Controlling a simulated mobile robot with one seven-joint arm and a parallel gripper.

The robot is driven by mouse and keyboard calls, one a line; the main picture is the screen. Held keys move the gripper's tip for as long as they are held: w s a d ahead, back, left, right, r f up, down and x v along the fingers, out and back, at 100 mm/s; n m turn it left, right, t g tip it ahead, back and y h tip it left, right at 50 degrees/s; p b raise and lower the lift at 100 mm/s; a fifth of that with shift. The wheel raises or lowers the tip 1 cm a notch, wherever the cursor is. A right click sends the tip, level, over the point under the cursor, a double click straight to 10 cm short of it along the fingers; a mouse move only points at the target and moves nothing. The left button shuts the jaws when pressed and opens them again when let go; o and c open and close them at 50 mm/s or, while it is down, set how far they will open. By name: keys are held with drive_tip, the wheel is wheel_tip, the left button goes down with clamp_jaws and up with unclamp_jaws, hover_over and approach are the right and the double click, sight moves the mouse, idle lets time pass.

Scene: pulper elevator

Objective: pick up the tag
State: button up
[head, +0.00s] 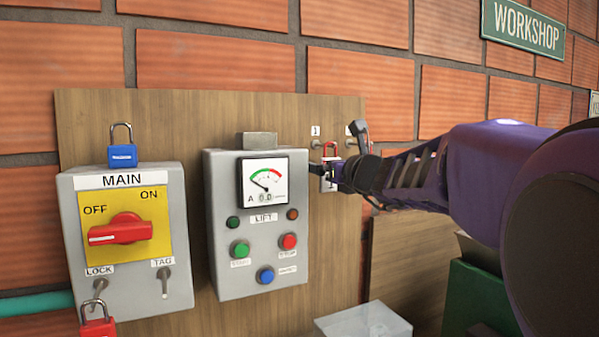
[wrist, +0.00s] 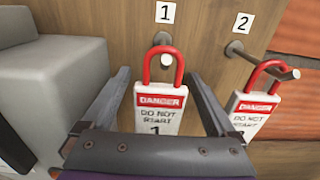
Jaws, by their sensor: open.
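Two white tags with red DANGER bands and red loops hang on the wooden board. The tag marked 1 (wrist: 157,112) hangs from a peg under label 1; its lower edge is hidden behind my gripper's body. It also shows in the head view (head: 327,185), partly behind my gripper. The other tag (wrist: 250,113) hangs from a peg under label 2, to the right. My gripper (wrist: 157,76) is open, with one finger on each side of tag 1. I cannot tell whether the fingers touch it. The gripper (head: 335,175) is right of the LIFT box in the head view.
The grey LIFT box (head: 215,220) stands close left of the tags. The MAIN box (head: 75,275) is farther left, with a red switch (head: 120,229), a blue padlock (head: 122,156) on top and a red padlock (head: 97,325) at the LOCK peg. Its TAG peg (head: 164,280) is bare.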

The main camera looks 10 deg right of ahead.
drive_tip(key=c, duration=1.4)
drive_tip(key=shift+r, duration=0.1)
drive_tip(key=shift+c, duration=0.2)
